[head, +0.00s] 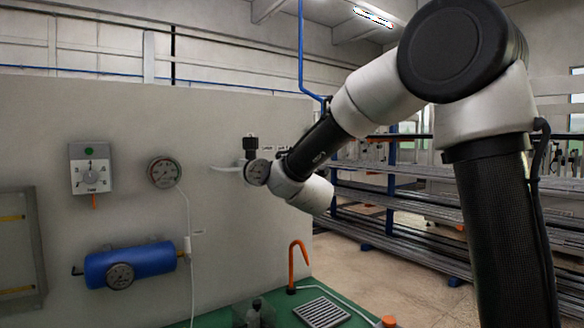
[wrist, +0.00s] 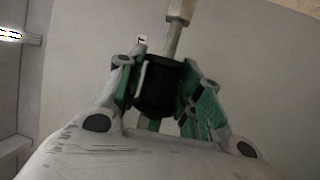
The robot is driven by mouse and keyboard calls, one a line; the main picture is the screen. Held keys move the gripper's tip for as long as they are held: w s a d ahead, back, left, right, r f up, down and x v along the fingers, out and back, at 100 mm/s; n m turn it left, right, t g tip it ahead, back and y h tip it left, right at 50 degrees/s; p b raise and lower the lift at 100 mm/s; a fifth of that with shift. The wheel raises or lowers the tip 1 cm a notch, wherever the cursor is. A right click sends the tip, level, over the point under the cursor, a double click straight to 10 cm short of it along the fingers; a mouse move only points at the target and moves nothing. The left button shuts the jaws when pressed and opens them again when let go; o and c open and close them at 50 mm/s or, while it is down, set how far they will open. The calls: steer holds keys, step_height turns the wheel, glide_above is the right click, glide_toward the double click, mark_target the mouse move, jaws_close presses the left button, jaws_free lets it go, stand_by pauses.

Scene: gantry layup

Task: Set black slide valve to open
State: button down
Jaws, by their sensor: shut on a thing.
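The black slide valve (wrist: 158,88) shows in the wrist view as a dark rounded sleeve between the two green-padded fingers. My gripper (wrist: 160,95) is shut on it, with one finger on each side. A pale metal rod and hex fitting (wrist: 181,12) run from it toward the top of the picture. In the head view, a small black part (head: 250,142) stands by the panel near the end of my arm. My fingers are hidden there behind my wrist, and I cannot tell the valve's position from these frames.
A dial gauge (head: 164,172), a grey switch box (head: 91,168) and a blue tank (head: 130,264) are on the pale panel (head: 225,110). Below are a green bench (head: 283,317), an orange hook (head: 299,262) and a grate (head: 322,312). Metal racks (head: 425,210) stand at right.

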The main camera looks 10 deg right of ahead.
steer(key=c, duration=1.1)
jaws_free()
steer(key=shift+s+a, duration=0.1)
steer(key=shift+a, duration=0.2)
steer(key=s, duration=0.4)
steer(key=s+f, duration=0.1)
steer(key=s, duration=0.3)
steer(key=s+f, duration=0.1)
steer(key=s, duration=0.3)
